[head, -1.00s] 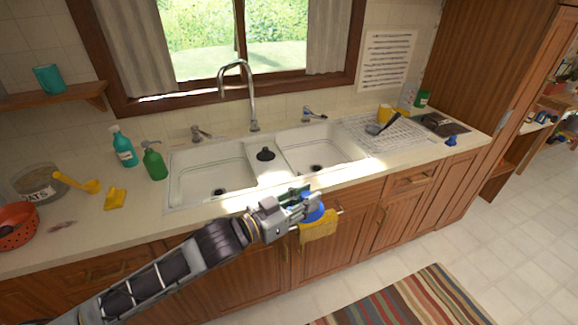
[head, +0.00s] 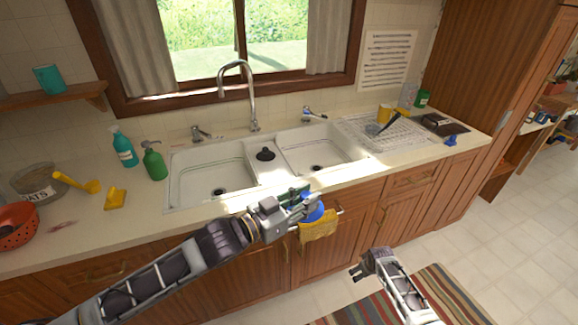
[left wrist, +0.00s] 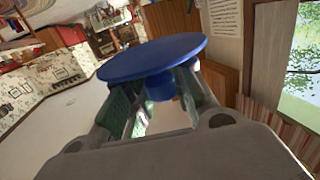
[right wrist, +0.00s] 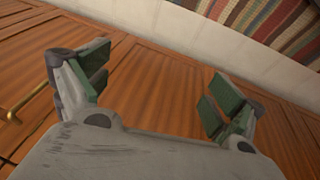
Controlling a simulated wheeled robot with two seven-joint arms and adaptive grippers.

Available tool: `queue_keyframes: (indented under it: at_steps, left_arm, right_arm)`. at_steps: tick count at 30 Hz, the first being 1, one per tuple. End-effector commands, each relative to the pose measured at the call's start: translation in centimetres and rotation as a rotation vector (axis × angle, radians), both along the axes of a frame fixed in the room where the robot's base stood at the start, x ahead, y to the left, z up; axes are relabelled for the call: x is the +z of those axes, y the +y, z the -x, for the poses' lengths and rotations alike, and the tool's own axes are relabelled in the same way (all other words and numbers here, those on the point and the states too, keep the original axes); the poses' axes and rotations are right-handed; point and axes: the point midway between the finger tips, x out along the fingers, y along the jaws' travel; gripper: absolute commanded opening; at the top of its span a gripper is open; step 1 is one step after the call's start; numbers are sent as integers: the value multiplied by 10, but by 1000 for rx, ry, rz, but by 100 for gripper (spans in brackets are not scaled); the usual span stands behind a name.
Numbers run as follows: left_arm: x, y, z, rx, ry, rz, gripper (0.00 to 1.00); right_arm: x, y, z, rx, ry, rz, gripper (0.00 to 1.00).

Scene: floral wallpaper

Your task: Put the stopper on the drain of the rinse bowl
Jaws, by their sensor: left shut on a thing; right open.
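My left gripper (head: 300,198) is shut on a blue stopper (head: 314,214), just in front of the counter edge. In the left wrist view, the stopper (left wrist: 152,58) is a wide disc with its knob between the fingers. The white sink (head: 180,205) has a left bowl with a dark drain (head: 219,191) and a right bowl with a dark drain (head: 317,167). I cannot tell which is the rinse bowl.
A tall faucet (head: 252,100) stands behind the sink. A yellow cloth (head: 318,226) hangs at the cabinet front by my left gripper. A spray bottle (head: 124,150) and green soap bottle (head: 154,163) stand left; a dish rack (head: 400,138) lies right.

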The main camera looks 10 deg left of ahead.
Motion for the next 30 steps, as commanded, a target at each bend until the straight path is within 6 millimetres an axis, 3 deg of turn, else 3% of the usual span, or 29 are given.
queue_keyframes:
  at_steps: [6,15,26,30]
  left_arm:
    - [0,0,0,0,-1,1,0]
    - [0,0,0,0,0,0,0]
    - [0,0,0,0,0,0,0]
    - [0,0,0,0,0,0,0]
  right_arm:
    - [59,12,-47,54,-30,20,94]
    - [141,27,-97,128,-60,55,94]
    - [244,45,-142,218,-96,107,94]
    - [284,75,-149,278,-119,88,94]
